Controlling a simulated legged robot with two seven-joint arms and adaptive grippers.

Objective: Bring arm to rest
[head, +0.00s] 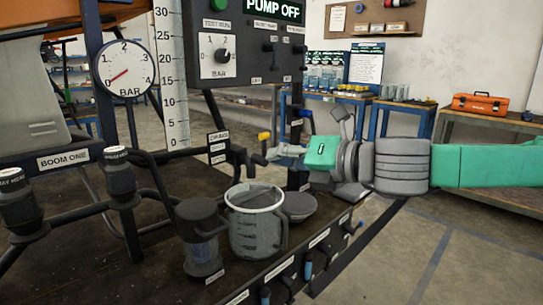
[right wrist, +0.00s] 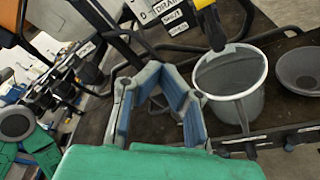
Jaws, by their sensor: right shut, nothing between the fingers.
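My right arm (head: 480,166), green and grey, comes in from the right edge of the head view. Its right gripper (head: 268,154) points left, above and behind the grey jug, near the dark pipework under the control panel. The gripper is shut and empty; its fingers (right wrist: 160,105) also show in the right wrist view, apart from the jug and the bench. My left gripper is not in view.
The dark bench (head: 80,235) holds a grey measuring jug (head: 257,232), a filter cup (head: 201,240) and a shallow bowl (head: 298,206). A gauge (head: 125,68) and control panel (head: 245,50) stand behind. Open floor (head: 390,245) lies at the right front.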

